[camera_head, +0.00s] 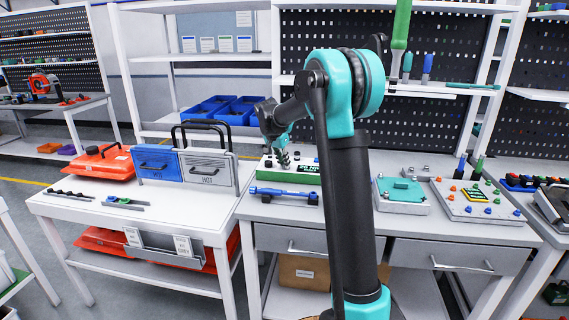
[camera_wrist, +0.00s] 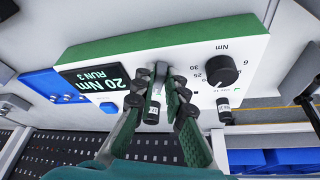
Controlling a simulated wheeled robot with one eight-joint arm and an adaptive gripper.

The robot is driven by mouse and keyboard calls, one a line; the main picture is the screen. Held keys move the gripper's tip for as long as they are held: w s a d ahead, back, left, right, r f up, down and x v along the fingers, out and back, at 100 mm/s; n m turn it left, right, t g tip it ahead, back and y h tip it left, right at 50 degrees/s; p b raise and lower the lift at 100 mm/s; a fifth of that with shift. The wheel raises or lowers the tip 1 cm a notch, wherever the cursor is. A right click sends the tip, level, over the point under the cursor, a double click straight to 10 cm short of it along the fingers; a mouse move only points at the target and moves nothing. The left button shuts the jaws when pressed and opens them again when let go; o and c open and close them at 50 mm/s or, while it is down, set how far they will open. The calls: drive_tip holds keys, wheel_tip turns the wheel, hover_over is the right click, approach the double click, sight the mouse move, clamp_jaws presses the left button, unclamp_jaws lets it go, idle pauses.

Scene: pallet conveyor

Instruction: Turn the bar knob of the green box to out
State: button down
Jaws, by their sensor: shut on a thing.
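The green box (camera_wrist: 180,38) has a white face with a dark display reading "20 Nm RUN 3" in the wrist view. It also shows on the workbench in the head view (camera_head: 291,178). The bar knob (camera_wrist: 159,77) is mid-face, between the fingertips of my gripper (camera_wrist: 160,92), which is shut on it. The fingers hide much of the knob and any marks beside it, so its setting cannot be read. In the head view my gripper (camera_head: 283,160) reaches down onto the box.
A round black knob (camera_wrist: 222,70) with an Nm scale is right of my gripper in the wrist view. Small dark plugs (camera_wrist: 224,108) line the face's lower edge. A blue tool (camera_head: 284,195) lies before the box.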

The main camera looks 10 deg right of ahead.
drive_tip(key=shift+w+m, duration=0.1)
drive_tip(key=shift+m, duration=0.5)
drive_tip(key=shift+g, duration=0.3)
drive_tip(key=c, duration=1.6)
unclamp_jaws()
drive_tip(key=shift+o, duration=0.2)
drive_tip(key=shift+a, duration=0.1)
drive_tip(key=v, duration=1.2)
drive_tip(key=shift+f, duration=0.1)
